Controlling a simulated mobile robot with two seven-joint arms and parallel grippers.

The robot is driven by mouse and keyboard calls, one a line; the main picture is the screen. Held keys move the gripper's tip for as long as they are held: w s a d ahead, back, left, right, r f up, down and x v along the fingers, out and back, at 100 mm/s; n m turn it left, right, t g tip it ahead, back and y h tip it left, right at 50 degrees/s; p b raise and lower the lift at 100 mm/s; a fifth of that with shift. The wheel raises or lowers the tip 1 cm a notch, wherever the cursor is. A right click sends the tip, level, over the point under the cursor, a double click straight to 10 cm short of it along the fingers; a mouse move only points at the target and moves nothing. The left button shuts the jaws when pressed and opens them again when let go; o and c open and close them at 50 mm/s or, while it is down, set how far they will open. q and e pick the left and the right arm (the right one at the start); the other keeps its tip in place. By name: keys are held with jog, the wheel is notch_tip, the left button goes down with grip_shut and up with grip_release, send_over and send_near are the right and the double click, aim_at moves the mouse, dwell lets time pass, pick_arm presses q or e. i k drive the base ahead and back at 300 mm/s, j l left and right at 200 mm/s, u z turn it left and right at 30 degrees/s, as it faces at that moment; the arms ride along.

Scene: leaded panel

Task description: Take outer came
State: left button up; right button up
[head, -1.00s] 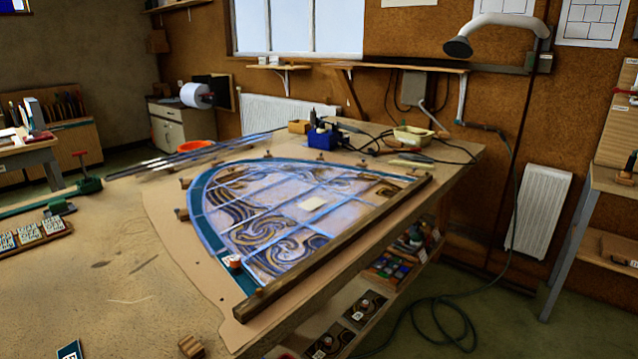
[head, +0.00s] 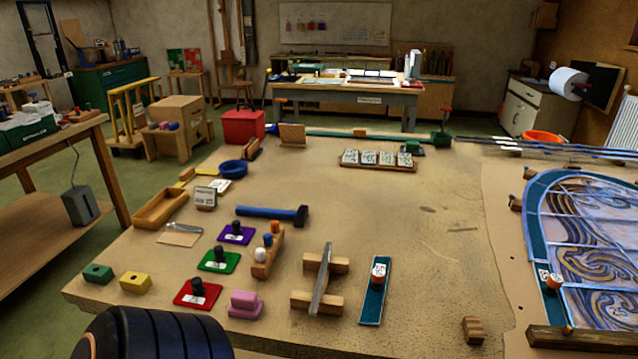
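Long thin silver-grey strips (head: 545,147), which look like lengths of came, lie at the back right of the big workbench and run out of the picture on the right. I cannot tell which of them is the outer came. The leaded panel (head: 590,235), with a teal border and swirled glass, lies at the right and is cut off by the picture's edge. A dark ribbed part, likely of my own arm, shows at the bottom left. Neither gripper is in view.
The workbench (head: 430,215) is bare in its middle. A blue-handled hammer (head: 270,214), a teal strip (head: 374,290), wooden blocks holding a grey bar (head: 320,280) and coloured pads stand at the front left. A tray of labelled pieces (head: 378,160) is behind. An orange bowl (head: 543,138) is at the back right.

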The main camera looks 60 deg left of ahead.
aim_at(314, 304)
jog(key=u, duration=1.8)
